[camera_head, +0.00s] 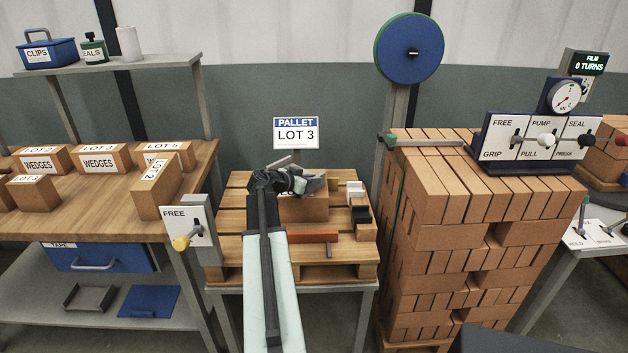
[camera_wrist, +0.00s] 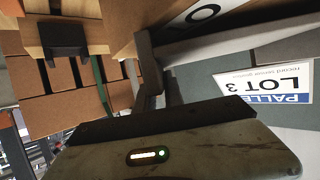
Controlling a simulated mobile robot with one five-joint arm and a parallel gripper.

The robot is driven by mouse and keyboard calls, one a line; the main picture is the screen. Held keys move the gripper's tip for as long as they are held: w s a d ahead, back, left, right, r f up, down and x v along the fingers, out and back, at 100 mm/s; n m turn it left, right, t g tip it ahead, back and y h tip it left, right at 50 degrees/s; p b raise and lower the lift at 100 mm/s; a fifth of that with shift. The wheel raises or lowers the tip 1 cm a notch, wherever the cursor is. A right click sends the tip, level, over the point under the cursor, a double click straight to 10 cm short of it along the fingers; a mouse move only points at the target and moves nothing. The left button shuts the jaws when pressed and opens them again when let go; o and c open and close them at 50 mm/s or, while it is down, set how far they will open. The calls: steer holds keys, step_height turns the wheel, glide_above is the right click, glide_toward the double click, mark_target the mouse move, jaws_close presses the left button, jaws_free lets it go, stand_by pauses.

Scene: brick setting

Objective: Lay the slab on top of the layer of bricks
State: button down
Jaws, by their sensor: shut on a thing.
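My gripper (camera_head: 300,184) is over the small wooden pallet (camera_head: 235,247) in the middle of the head view. It is shut on a brown carton (camera_head: 304,209), low over the pallet or touching it; I cannot tell which. In the wrist view the carton (camera_wrist: 172,18) shows a white label reading "LO". A thin reddish-brown bar (camera_head: 313,236) lies flat in front of the carton; I cannot tell whether this is the slab. No separate layer of bricks shows on the small pallet. Bricks stand in a tall stack (camera_head: 440,235) at the right.
A wooden bench (camera_head: 95,205) with several wedge cartons (camera_head: 98,159) is at the left. A "FREE" lever box (camera_head: 187,225) stands by the pallet's left edge. Small black and white pieces (camera_head: 360,213) sit at the pallet's right. A control panel (camera_head: 530,143) tops the brick stack.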

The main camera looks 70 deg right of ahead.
steer(key=c, duration=1.5)
jaws_free()
steer(key=shift+o, duration=0.2)
steer(key=shift+a+r+p, duration=0.2)
steer(key=shift+r+p, duration=0.1)
steer(key=shift+p, duration=0.1)
steer(key=p+v, duration=0.4)
steer(key=v, duration=0.7)
steer(key=shift+w+a, duration=0.2)
steer(key=shift+r, duration=0.1)
steer(key=shift+s, duration=0.1)
